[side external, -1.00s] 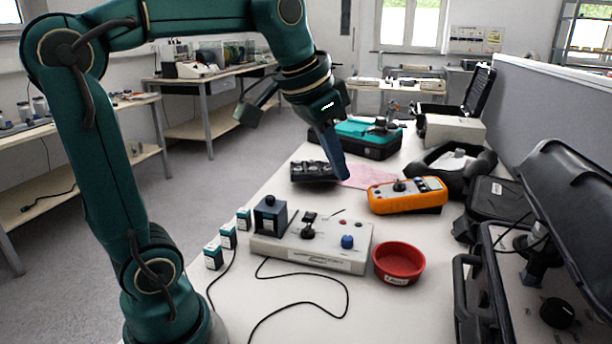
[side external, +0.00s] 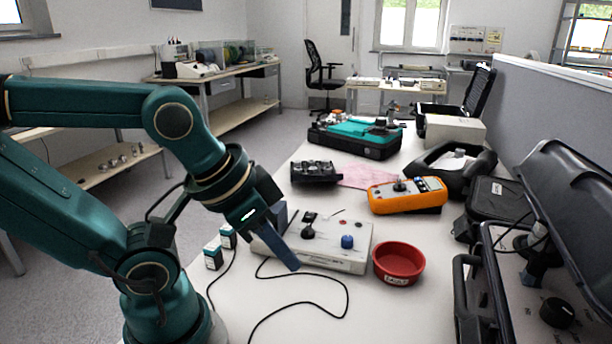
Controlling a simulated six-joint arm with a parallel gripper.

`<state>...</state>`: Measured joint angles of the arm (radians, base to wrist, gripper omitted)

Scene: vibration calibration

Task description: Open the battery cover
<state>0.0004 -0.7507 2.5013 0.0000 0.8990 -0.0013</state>
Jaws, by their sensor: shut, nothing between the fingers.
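My gripper (side external: 291,264) is shut and empty. Its blue-grey fingers point down and to the right, in front of the left part of a pale control box (side external: 345,262). I cannot tell whether they touch it. The box carries a blue knob (side external: 347,241), a black knob (side external: 308,231) and a dark blue block (side external: 281,212), mostly hidden by my gripper. Small white-and-green boxes (side external: 213,257), perhaps batteries, stand left of it. A black unit (side external: 315,172) lies farther back, clear of my gripper. I cannot single out a battery cover.
A red bowl (side external: 398,264) stands right of the control box. An orange meter (side external: 407,196) and a pink cloth (side external: 367,176) lie behind. Open black cases (side external: 540,290) line the right side. A black cable (side external: 345,290) loops over the otherwise clear front table.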

